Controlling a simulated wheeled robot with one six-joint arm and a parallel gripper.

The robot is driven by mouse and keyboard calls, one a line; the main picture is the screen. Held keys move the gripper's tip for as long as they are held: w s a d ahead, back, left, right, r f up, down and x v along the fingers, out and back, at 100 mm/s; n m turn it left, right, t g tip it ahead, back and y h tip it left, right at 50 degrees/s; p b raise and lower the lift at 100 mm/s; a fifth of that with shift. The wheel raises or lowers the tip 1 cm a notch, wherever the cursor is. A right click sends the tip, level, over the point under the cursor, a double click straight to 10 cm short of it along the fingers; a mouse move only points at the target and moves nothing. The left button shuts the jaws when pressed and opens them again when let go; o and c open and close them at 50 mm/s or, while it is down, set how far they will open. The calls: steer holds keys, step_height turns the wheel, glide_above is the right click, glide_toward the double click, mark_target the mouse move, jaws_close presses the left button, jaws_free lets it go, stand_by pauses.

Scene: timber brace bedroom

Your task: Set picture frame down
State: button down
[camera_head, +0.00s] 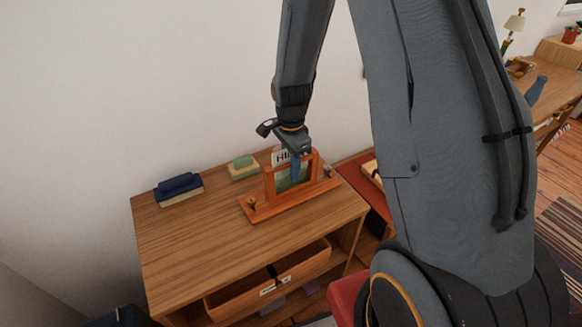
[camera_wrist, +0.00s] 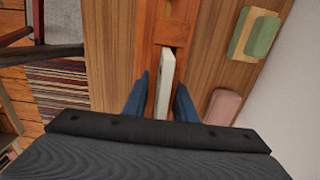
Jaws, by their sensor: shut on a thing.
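The picture frame (camera_head: 279,157) is a thin pale panel with dark lettering at its top; a greenish area shows lower down. It stands upright in or against an orange wooden stand (camera_head: 262,210) on the dresser top. In the wrist view the frame (camera_wrist: 165,75) is a pale edge-on slab, with a dark slot in the wood at its far end. My gripper (camera_head: 295,165) points down over the stand, and its blue fingers (camera_wrist: 162,84) are shut on the frame. A finger hides part of the frame, and I cannot tell whether its lower edge touches the stand.
The wooden dresser (camera_head: 180,245) has an open drawer (camera_head: 270,285) in front. Dark blue books (camera_head: 178,187) and a green-topped block (camera_head: 243,167) lie near the wall. A pink block (camera_wrist: 222,107) is close to my gripper. The dresser's left front is clear.

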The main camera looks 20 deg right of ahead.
steer(key=c, duration=1.4)
jaws_free()
steer(key=shift+c, duration=0.2)
step_height(320, 180, up, 11)
steer(key=shift+r+b, duration=0.15)
steer(key=shift+b, duration=0.95)
steer(key=shift+s+r, duration=0.15)
steer(key=shift+r, duration=0.25)
steer(key=s+f+n, duration=0.1)
steer(key=s+n, duration=1.5)
steer(key=shift+a+f+t, duration=0.2)
steer(key=shift+a+t, duration=0.2)
